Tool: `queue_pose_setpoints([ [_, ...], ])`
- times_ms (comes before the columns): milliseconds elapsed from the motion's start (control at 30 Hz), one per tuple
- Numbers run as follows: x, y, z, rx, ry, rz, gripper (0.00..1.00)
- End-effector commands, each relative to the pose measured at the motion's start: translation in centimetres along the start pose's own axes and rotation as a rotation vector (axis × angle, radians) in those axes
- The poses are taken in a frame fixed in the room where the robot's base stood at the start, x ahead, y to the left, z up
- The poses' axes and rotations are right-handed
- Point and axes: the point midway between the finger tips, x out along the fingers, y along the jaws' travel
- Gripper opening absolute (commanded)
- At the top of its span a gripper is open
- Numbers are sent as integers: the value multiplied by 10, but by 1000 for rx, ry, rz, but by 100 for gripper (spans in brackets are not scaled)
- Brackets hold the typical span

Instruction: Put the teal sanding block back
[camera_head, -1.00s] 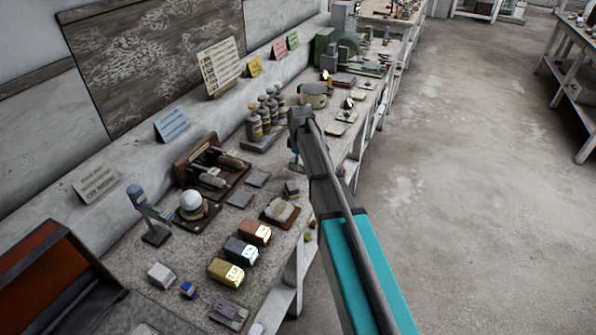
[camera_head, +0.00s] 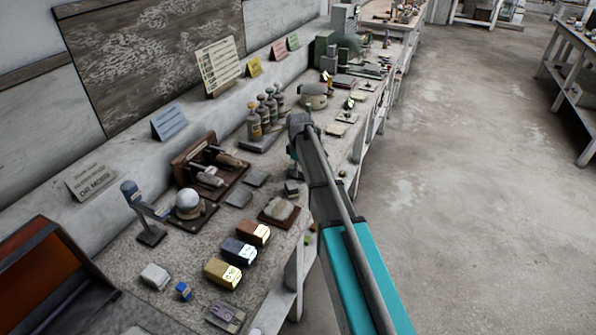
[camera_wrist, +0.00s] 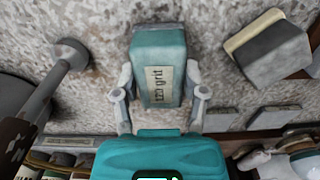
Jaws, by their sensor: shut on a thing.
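The speckled bench top lies beyond the block; I cannot tell how large the gap is. In the head view my own arm hides the block and most of the gripper, over the bench's right edge.
Orange (camera_head: 253,233), dark grey (camera_head: 239,250) and yellow (camera_head: 223,272) blocks stand in a row near the front edge. A pale stone on a brown board (camera_head: 279,211), flat grey pads (camera_head: 255,178) and a tool rack (camera_head: 212,165) are nearby. Bottles (camera_head: 254,122) stand farther back.

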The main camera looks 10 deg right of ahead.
Motion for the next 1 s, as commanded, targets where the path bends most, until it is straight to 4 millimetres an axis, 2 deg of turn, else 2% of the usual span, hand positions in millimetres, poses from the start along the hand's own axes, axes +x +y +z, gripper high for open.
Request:
queue_pose_setpoints([
  [300, 4, 0, 0, 0, 0, 0, 2],
  [333, 3, 0, 0, 0, 0, 0, 60],
  [500, 2, 0, 0, 0, 0, 0, 90],
  [1000, 1, 0, 0, 0, 0, 0, 90],
])
